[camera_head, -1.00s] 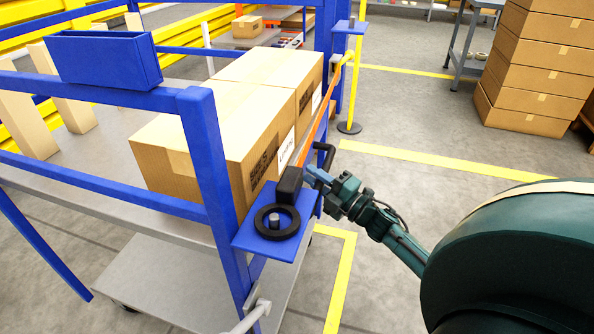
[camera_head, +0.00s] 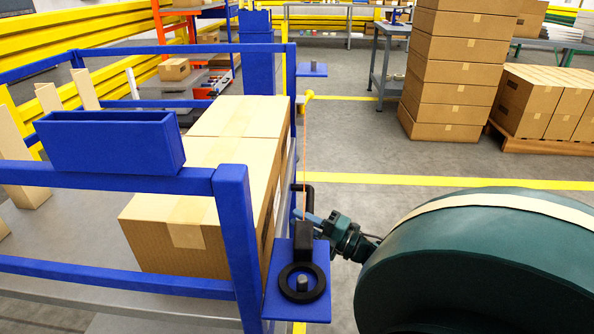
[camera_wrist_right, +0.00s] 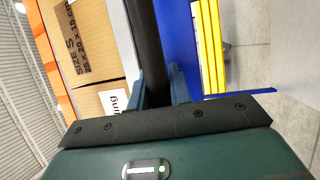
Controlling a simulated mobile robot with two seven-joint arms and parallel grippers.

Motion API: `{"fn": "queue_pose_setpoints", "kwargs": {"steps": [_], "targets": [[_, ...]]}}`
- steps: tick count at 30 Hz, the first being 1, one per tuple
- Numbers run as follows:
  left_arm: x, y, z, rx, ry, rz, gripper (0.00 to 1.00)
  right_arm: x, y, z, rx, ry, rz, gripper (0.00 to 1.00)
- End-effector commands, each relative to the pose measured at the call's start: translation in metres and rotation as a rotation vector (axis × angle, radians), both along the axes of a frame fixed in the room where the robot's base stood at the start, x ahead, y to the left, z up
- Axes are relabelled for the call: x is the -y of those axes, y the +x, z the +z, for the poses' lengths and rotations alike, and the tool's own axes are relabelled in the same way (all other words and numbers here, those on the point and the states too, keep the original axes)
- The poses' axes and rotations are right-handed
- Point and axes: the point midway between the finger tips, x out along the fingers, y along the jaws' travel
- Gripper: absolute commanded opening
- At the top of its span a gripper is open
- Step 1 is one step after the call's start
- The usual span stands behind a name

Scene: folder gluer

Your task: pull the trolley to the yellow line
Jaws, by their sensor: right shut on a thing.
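The trolley has a blue frame (camera_head: 235,232) and a grey deck, and carries cardboard boxes (camera_head: 205,205). A black handle (camera_head: 303,188) sticks out on its right side. My right gripper (camera_head: 308,216) is at this handle, partly hidden by the black block on the blue bracket. In the right wrist view, the fingers (camera_wrist_right: 157,88) are shut around a black bar (camera_wrist_right: 147,45), beside a box. Yellow lines (camera_head: 430,180) are on the floor to the right and beyond the gripper. My left gripper is not in view.
A blue bracket (camera_head: 316,300) with a black ring juts out close to my right gripper. An orange strap (camera_head: 305,140) runs to a yellow post. Stacked boxes (camera_head: 455,75) and a pallet of boxes (camera_head: 545,105) stand back right. Grey floor between is clear.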

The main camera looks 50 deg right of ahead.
Motion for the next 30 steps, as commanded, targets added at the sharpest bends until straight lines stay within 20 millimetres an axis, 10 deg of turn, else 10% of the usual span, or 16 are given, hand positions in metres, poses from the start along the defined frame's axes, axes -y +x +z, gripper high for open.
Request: {"fn": "queue_pose_setpoints", "kwargs": {"steps": [9,10,13,23,30], "targets": [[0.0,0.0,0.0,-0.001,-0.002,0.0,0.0,0.0,-0.001,-0.001,-0.001,0.002,0.0,0.0],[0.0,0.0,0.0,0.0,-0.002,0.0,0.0,0.0,-0.001,-0.001,-0.001,0.002,0.0,0.21],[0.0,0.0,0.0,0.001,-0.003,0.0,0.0,0.0,-0.001,-0.001,-0.001,0.001,0.0,0.29],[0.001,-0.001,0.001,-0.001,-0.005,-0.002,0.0,0.002,-0.007,-0.002,-0.003,0.002,-0.001,0.29],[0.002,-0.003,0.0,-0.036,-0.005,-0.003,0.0,0.013,-0.05,-0.01,-0.007,0.001,-0.002,0.29]]}}
